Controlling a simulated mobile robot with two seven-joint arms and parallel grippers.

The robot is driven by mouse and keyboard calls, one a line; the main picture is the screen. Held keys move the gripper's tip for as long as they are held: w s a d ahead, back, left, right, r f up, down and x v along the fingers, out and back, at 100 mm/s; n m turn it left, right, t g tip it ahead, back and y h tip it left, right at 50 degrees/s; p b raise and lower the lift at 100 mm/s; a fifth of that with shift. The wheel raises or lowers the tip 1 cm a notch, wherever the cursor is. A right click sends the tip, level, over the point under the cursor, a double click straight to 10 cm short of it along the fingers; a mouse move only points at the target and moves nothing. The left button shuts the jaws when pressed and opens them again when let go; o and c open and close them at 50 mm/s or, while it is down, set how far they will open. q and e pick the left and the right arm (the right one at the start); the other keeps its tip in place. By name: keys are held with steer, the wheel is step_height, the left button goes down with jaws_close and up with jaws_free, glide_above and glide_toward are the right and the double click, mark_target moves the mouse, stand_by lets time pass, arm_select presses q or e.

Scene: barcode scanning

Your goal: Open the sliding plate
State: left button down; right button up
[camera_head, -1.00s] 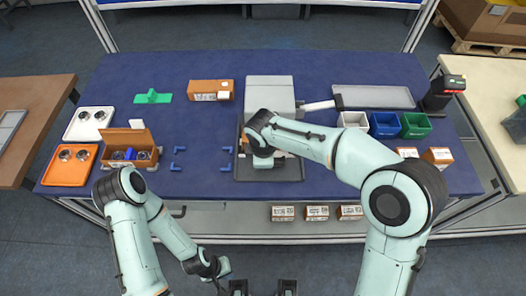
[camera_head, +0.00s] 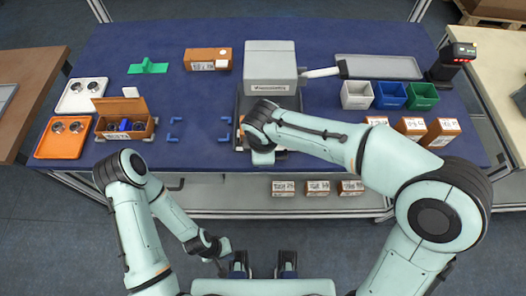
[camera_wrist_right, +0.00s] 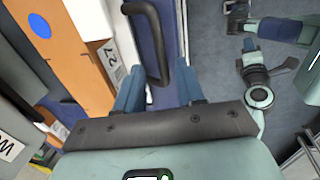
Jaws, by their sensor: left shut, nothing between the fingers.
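The light sliding plate (camera_head: 240,201) lies under the front edge of the blue table and bears small brown-and-white boxes (camera_head: 318,188). A black handle (camera_head: 176,185) shows at its front left. In the right wrist view, a black bar handle (camera_wrist_right: 153,42) lies just beyond and between the fingertips of my right gripper (camera_wrist_right: 160,82), which is open; contact is not clear. My right gripper is hidden in the head view behind my forearm. My left gripper (camera_head: 222,256) is shut and empty, low in front of the table, away from the plate.
Colored bins (camera_head: 390,95), several boxes (camera_head: 411,127) and a scanner (camera_head: 457,58) are at right. An orange tray (camera_head: 48,148) and open brown box (camera_head: 124,133) are at left.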

steer(key=shift+r, duration=0.1)
step_height(320, 180, up, 13)
steer(key=s+p, duration=0.1)
steer(key=s, duration=0.1)
steer(key=shift+s+p, duration=0.25)
steer(key=shift+p, duration=0.15)
stand_by(0.3)
